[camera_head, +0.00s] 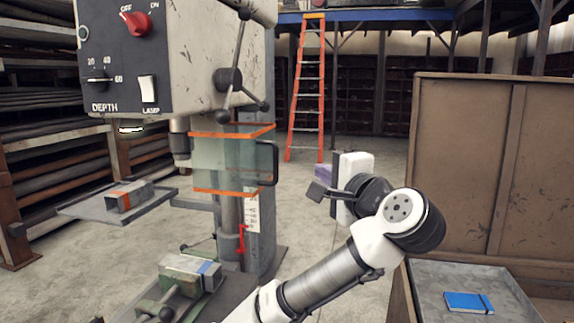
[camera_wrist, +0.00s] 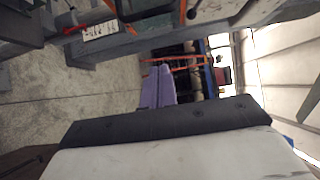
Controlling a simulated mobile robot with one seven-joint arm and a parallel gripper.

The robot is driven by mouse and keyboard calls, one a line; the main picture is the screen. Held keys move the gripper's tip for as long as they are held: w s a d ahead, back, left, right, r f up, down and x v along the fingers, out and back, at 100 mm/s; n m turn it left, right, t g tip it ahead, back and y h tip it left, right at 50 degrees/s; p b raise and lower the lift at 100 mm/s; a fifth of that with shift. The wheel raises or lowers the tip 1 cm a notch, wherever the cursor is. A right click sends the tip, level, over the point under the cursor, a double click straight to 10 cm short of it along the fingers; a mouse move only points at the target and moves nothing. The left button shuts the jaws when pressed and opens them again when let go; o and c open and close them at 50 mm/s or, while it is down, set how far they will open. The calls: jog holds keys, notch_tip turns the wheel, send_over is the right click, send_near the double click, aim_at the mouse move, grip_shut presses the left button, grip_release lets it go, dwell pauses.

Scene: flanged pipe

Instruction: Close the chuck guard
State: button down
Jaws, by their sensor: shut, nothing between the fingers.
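The chuck guard (camera_head: 225,163) is a clear panel box with orange top and bottom edges and a black handle (camera_head: 275,163) on its right side. It hangs beside the drill press column, to the right of the chuck (camera_head: 181,143), which is uncovered from this side. My gripper (camera_head: 323,173) is in the air to the right of the handle, apart from it in the picture. Its purple fingers are together and empty, and they also show in the wrist view (camera_wrist: 158,88). In the wrist view a dark part with an orange edge, perhaps the guard, shows at the top.
The drill press head (camera_head: 165,55) stands above the chuck, with a feed lever (camera_head: 230,80) near the guard's top. A vise (camera_head: 188,278) is below. A brown cabinet (camera_head: 460,170) and a tray with a blue notebook (camera_head: 468,302) are at right. An orange ladder (camera_head: 307,90) stands behind.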

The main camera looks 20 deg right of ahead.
jog(key=w+a+p, duration=0.3)
jog(key=w+a, duration=0.1)
jog(key=w, duration=0.4)
jog(key=shift+a, duration=0.15)
jog(key=shift+a, duration=0.1)
